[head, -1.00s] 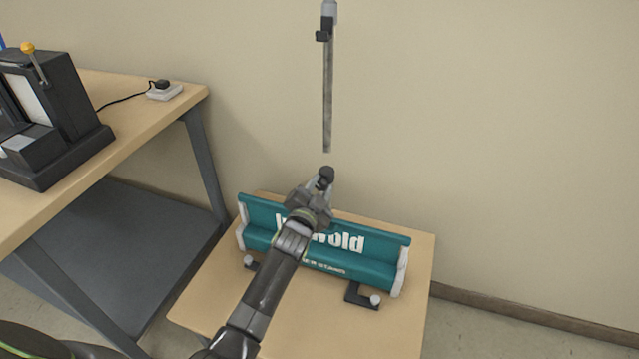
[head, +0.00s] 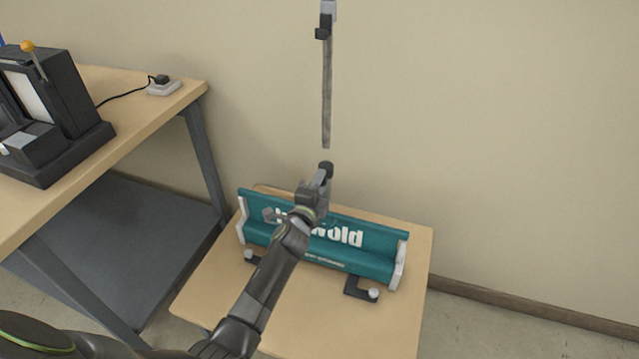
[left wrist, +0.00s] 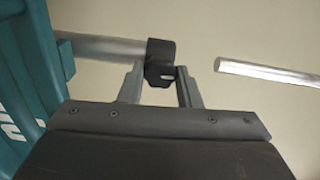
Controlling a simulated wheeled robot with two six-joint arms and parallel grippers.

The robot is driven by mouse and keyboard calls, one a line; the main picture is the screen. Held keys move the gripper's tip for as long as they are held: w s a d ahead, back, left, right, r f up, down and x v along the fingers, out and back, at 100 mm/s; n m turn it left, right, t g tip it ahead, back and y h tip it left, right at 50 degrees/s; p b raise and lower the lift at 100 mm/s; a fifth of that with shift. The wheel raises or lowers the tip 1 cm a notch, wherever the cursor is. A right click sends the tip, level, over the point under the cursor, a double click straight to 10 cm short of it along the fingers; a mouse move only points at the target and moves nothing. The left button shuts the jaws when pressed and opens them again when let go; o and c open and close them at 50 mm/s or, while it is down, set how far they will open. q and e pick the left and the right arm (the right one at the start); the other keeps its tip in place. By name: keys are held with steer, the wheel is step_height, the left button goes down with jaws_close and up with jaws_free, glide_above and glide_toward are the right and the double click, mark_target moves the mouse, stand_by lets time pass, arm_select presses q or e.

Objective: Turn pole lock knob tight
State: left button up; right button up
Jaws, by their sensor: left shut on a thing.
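A black pole lock knob with its collar (left wrist: 160,62) sits at the end of a grey pole (left wrist: 100,50) in the left wrist view. In the head view the black collar (head: 326,168) shows just above my left gripper (head: 316,184). The two fingers of my left gripper (left wrist: 160,80) are on either side of the knob and shut on it. A thin upper pole (head: 327,100) hangs in line above the collar, with a visible gap between them. It also shows in the left wrist view (left wrist: 270,76). My right gripper is not in view.
A teal banner stand base (head: 375,258) with white end caps lies on a low wooden table (head: 290,315), partly behind my left arm. Black feet stick out in front. A workbench (head: 100,150) with a black machine (head: 50,110) stands left. The wall is close behind.

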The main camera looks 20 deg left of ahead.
arm_select(q)
steer(key=shift+f+m, duration=0.1)
steer(key=shift+m, duration=0.3)
steer(key=o, duration=0.9)
steer(key=shift+o, duration=0.2)
steer(key=shift+s, duration=0.3)
steer(key=s+p, duration=0.5)
steer(key=s, duration=1.2)
steer(key=shift+a, duration=0.3)
